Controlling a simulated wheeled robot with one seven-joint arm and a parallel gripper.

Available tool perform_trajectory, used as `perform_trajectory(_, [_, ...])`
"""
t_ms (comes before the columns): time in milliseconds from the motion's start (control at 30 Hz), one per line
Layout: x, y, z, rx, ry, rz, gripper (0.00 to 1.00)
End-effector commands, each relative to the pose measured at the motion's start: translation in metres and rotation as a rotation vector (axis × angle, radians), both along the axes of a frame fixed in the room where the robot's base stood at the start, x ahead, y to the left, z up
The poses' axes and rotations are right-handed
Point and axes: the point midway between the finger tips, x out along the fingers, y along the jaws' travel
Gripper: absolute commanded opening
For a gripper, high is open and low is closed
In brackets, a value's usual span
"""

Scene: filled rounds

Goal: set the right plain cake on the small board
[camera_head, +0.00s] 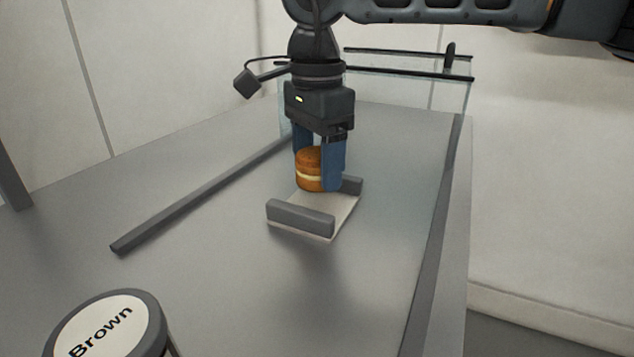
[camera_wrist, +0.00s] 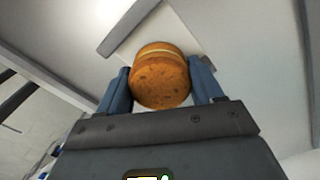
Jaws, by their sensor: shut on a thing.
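A round brown cake (camera_head: 309,169) with a pale cream layer is between the blue fingers of my gripper (camera_head: 320,174). My gripper is shut on it, pointing down. The small board (camera_head: 342,213), pale with grey raised bars at two ends, lies directly below. I cannot tell whether the cake's underside touches the board. In the wrist view the cake (camera_wrist: 161,78) sits between both fingertips of my gripper (camera_wrist: 161,85), with part of the pale board (camera_wrist: 190,38) behind it.
A round container labelled "Brown" (camera_head: 105,328) stands at the front left. A long dark bar (camera_head: 200,197) lies on the grey table (camera_head: 220,260) to the left. A clear panel (camera_head: 458,95) with dark rails stands at the back right. The table in front of the board is clear.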

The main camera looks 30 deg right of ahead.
Motion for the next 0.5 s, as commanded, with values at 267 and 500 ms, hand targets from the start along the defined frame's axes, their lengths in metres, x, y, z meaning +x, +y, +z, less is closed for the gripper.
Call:
perform_trajectory(267, [-0.001,0.0,-0.035,0.001,0.001,0.001,0.53])
perform_trajectory(500, [-0.001,0.0,-0.036,0.0,0.0,0.001,0.53])
